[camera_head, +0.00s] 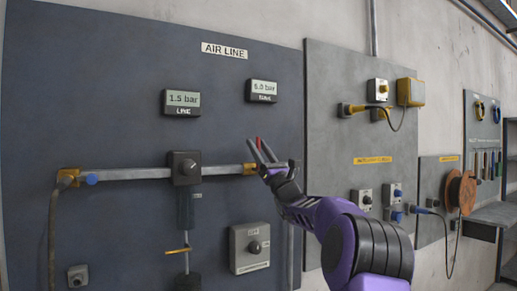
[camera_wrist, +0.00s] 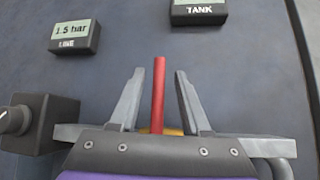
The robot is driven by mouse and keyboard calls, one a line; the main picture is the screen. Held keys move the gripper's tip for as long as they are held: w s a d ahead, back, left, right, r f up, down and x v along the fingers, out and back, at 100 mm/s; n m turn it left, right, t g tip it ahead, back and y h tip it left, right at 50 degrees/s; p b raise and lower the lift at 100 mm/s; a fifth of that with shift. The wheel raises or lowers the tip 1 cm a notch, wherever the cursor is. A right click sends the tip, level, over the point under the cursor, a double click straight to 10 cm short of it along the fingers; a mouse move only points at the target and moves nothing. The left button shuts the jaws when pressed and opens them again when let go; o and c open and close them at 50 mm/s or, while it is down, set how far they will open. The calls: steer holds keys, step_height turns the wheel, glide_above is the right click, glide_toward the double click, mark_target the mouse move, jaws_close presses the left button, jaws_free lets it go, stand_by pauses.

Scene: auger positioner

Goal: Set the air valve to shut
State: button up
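The air valve's red lever (camera_wrist: 158,92) stands upright in the wrist view, across the horizontal grey pipe (camera_wrist: 265,147). A bit of yellow at its base (camera_wrist: 174,131) shows behind my gripper. In the head view only the tip of the red lever (camera_head: 258,142) shows, above the yellow fitting (camera_head: 249,169) at the pipe's right part. My gripper (camera_wrist: 157,78) is open, with one finger on each side of the lever and a visible gap on both sides. In the head view my gripper (camera_head: 257,146) partly hides the valve.
A LINE display (camera_head: 181,103) reads 1.5 bar and a TANK display (camera_head: 262,91) reads 5.0 bar. A dark regulator block with a knob (camera_head: 186,168) sits on the pipe to the left. The panel around the lever is clear.

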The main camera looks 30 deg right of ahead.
steer(key=b+v, duration=0.2)
steer(key=v, duration=1.5)
steer(key=shift+f, duration=0.2)
steer(key=shift+s+d, duration=0.1)
